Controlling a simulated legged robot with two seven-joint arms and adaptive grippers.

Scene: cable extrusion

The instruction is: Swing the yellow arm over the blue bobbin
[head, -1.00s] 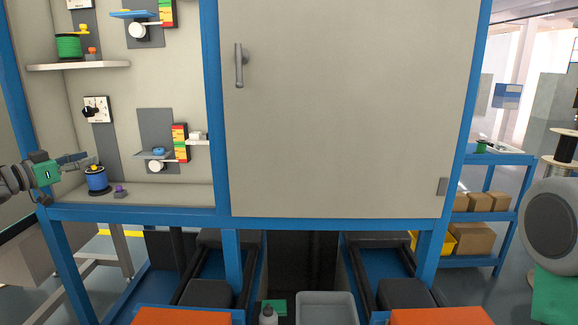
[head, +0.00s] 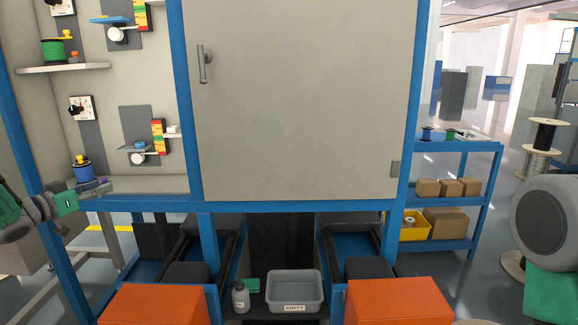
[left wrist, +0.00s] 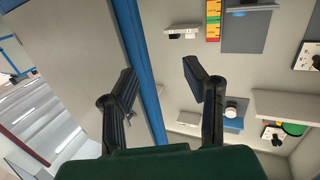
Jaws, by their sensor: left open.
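The blue bobbin (head: 83,172) stands upright on the lower left shelf of the cabinet in the head view. The yellow arm (head: 82,158) is a small piece at its top; whether it lies across the bobbin is too small to tell. My left gripper (head: 108,187) is in front of the shelf edge, just right of and below the bobbin in the picture. In the left wrist view the same gripper (left wrist: 161,78) has its two fingers wide apart with nothing between them. The bobbin does not show clearly there. My right gripper is not in view.
A blue cabinet post (head: 45,170) stands close to my left wrist. A green spool (head: 53,50) sits on the upper shelf (head: 64,68). The closed door (head: 300,100) fills the middle.

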